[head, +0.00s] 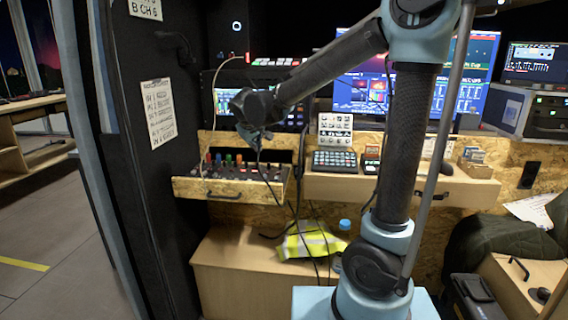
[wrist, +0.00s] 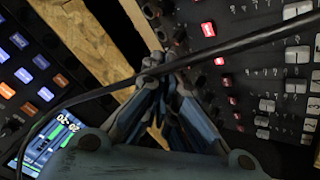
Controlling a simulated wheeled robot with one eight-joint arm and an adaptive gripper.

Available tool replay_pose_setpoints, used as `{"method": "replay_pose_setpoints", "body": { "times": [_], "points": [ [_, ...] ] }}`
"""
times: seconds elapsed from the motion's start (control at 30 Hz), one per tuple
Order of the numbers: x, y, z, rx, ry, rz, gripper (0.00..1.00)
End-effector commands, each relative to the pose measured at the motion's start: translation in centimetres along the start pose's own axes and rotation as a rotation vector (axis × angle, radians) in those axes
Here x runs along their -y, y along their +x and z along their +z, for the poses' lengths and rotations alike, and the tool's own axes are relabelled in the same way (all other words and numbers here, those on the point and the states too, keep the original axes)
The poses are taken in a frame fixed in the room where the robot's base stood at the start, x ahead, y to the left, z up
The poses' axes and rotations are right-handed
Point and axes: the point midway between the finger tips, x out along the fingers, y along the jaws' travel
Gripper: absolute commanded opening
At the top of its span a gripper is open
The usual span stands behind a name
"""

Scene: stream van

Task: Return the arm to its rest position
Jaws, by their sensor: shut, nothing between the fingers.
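My gripper (wrist: 150,75) is shut and empty in the wrist view, its blue-grey fingers meeting at the tips. In the head view my gripper (head: 254,138) hangs at the end of my bent arm, just above an open drawer (head: 230,190) that holds a panel with coloured knobs. A black cable passes across the fingertips in the wrist view; I cannot tell whether it touches them. In the head view dark cables hang down from near the gripper past the drawer.
A keypad (head: 334,161) sits on the wooden desk, with lit monitors (head: 470,80) behind. A yellow safety vest (head: 310,240) lies on the lower cabinet. A dark jacket (head: 500,245) lies at the right. A black partition stands at the left. A mixer (wrist: 270,70) shows in the wrist view.

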Motion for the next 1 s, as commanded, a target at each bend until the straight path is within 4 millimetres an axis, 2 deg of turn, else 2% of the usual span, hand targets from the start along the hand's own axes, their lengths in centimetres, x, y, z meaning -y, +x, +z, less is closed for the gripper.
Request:
{"method": "replay_pose_setpoints", "body": {
  "times": [0.03, 0.2, 0.3, 0.5, 0.73, 1.0],
  "points": [
    [-1.9, -0.2, 2.2, 0.029, 0.029, 0.002, 0.00],
    [-6.1, -1.2, 8.9, 0.113, 0.113, -0.010, 0.00],
    [-7.9, -2.0, 12.9, 0.159, 0.164, -0.019, 0.00],
    [-10.1, -3.6, 20.9, 0.245, 0.268, -0.041, 0.00],
    [-10.5, -5.6, 29.7, 0.333, 0.389, -0.073, 0.00],
    [-8.4, -7.6, 38.8, 0.415, 0.536, -0.120, 0.00]
  ]
}}
